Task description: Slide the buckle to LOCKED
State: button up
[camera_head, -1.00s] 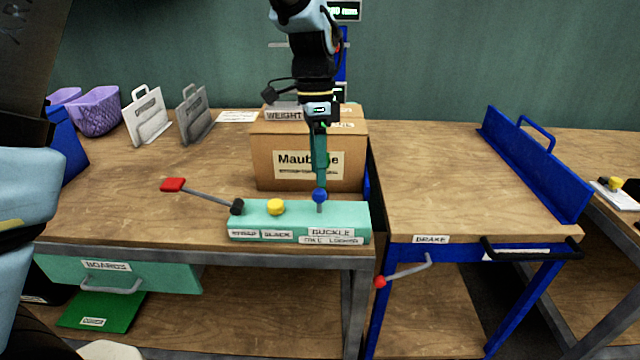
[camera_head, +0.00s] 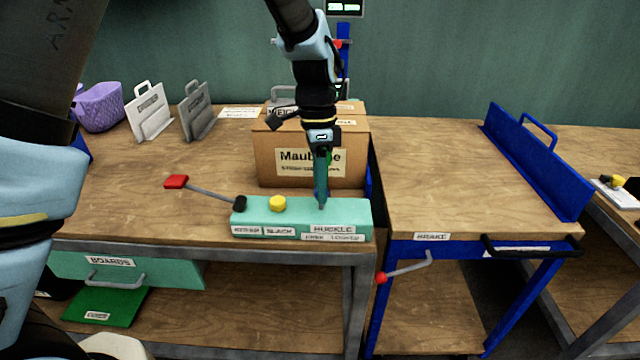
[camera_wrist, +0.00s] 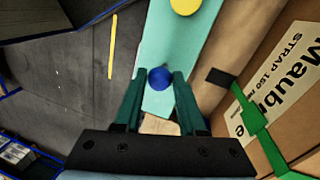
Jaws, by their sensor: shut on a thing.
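The buckle's blue ball knob (camera_wrist: 160,78) stands on the teal panel (camera_head: 354,212), near the panel's right part, above the label "BUCKLE" (camera_head: 333,229). My gripper (camera_head: 322,203) comes down on it from above, and its dark teal fingers hide the knob in the head view. In the wrist view my gripper (camera_wrist: 160,76) has a fingertip on each side of the knob and is shut on it. The small text under the buckle label is too blurred to read surely.
A yellow knob (camera_head: 278,203) and a red-ended lever (camera_head: 177,182) are left of the buckle. A cardboard box (camera_head: 268,165) stands just behind the panel. A green strap (camera_wrist: 250,115) crosses near the box in the wrist view. The blue-framed table is at right.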

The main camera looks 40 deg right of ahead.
grip_shut()
dwell(0.9)
